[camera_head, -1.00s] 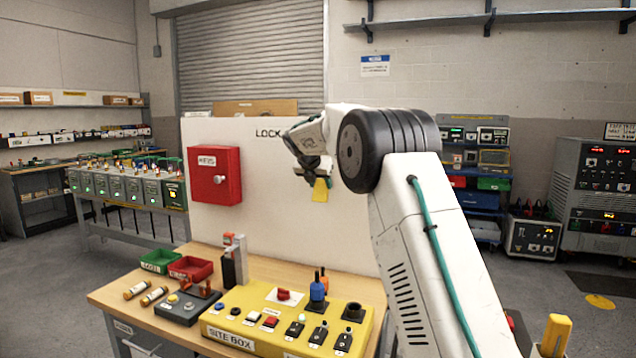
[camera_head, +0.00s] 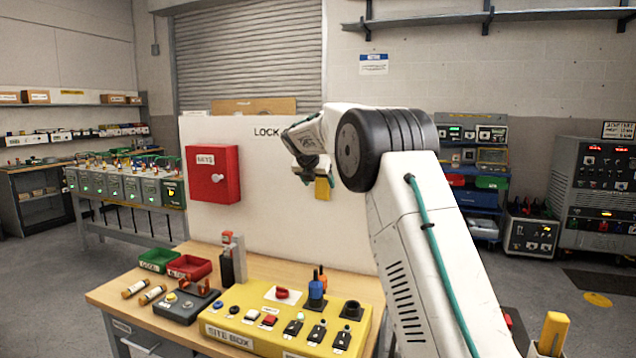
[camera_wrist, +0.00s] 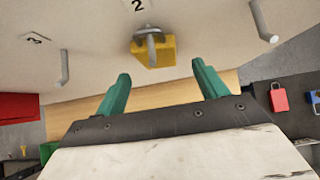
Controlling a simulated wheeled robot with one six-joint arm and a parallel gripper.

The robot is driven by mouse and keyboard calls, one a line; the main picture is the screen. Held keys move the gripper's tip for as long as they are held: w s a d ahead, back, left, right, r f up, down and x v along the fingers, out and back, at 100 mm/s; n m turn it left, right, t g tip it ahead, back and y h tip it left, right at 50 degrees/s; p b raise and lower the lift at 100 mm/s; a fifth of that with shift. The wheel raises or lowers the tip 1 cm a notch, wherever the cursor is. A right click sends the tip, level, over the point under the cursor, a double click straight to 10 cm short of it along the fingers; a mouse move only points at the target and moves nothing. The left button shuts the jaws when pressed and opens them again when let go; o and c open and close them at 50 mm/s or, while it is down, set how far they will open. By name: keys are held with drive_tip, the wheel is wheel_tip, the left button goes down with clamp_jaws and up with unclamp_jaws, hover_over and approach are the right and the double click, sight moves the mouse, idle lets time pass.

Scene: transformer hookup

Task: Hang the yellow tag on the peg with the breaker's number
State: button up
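The yellow tag (camera_wrist: 154,50) hangs at the peg (camera_wrist: 151,38) under the label "2" (camera_wrist: 138,5) in the wrist view; the peg's end shows in front of the tag's top. The tag also shows in the head view (camera_head: 323,188), just below my gripper (camera_head: 312,165), in front of the white board (camera_head: 290,215). My gripper (camera_wrist: 160,72) has its two green fingers wide apart with nothing between them. Its fingertips are below the tag in the picture and appear clear of it. The breaker's number is not readable in these views.
A peg by the label "3" (camera_wrist: 64,68) is at the left, and another bare peg (camera_wrist: 263,22) is at the right. The red key box (camera_head: 213,175) is on the board's left. The yellow site box (camera_head: 225,325) stands on the bench below.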

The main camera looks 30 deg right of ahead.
drive_tip(key=v, duration=0.8)
drive_tip(key=s+a+f+m+g+y, duration=0.2)
drive_tip(key=s+a+f+m, duration=0.2)
drive_tip(key=s+f+m, duration=0.5)
drive_tip(key=s+a+f+m+y, duration=0.1)
drive_tip(key=s+a+m, duration=0.4)
drive_tip(key=s, duration=1)
drive_tip(key=s+a+f+m+g+y, duration=0.1)
drive_tip(key=s+a+m, duration=0.5)
drive_tip(key=s, duration=0.9)
drive_tip(key=s+a+f+m+y, duration=0.2)
drive_tip(key=s+a+f+m, duration=0.2)
drive_tip(key=s, duration=1.2)
drive_tip(key=a+m, duration=0.1)
drive_tip(key=a, duration=0.1)
drive_tip(key=shift+a+m+g+y, duration=0.3)
drive_tip(key=shift+a+g+y, duration=0.1)
drive_tip(key=shift+s, duration=0.1)
